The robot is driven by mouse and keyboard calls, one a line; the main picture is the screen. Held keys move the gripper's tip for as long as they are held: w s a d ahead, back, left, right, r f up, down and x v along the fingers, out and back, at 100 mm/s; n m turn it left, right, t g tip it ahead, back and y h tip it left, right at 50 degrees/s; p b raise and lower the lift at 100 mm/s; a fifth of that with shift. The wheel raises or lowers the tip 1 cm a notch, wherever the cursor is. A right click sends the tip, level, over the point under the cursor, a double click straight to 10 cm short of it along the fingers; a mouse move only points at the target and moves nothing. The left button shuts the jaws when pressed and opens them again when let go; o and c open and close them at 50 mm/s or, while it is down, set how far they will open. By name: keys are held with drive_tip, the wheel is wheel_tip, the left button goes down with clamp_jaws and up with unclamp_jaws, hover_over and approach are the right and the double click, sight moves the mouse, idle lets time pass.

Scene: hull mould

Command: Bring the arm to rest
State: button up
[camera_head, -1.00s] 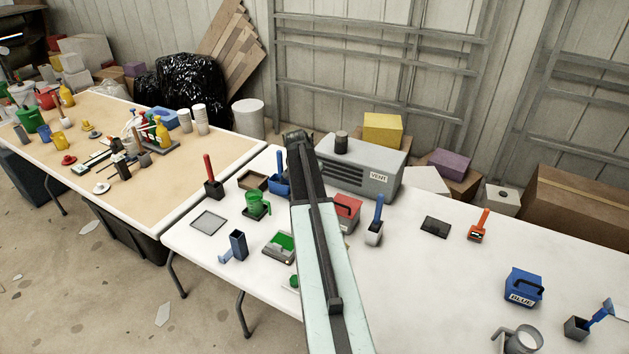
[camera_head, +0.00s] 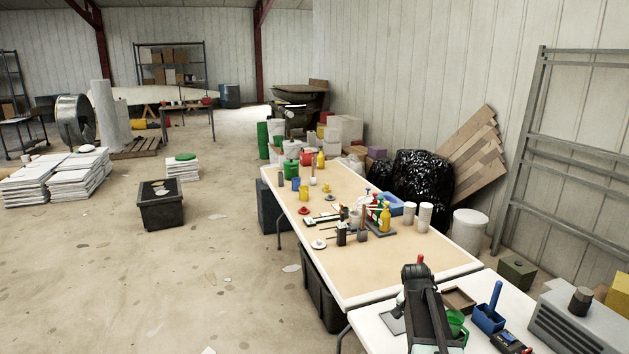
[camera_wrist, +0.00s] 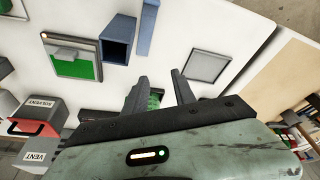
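My gripper (camera_wrist: 159,75) shows in the wrist view with its two dark fingers spread apart. White table surface shows between the fingertips, and a small green patch (camera_wrist: 155,99) shows lower between the fingers; I cannot tell what it belongs to. Nothing is visibly held. In the head view my arm (camera_head: 425,312) rises over the near white table (camera_head: 375,335), and the fingers cannot be made out there.
The head view shows the tan-topped table (camera_head: 350,262) with bottles, a black crate (camera_head: 161,207) and open floor leftward.

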drive_tip(key=s+a+f+n+g+y, duration=0.1)
drive_tip(key=s+a+n+g+y, duration=0.1)
drive_tip(key=s+a+n, duration=0.7)
drive_tip(key=s+a, duration=0.6)
drive_tip(key=a, duration=0.4)
drive_tip(key=shift+s+y, duration=0.3)
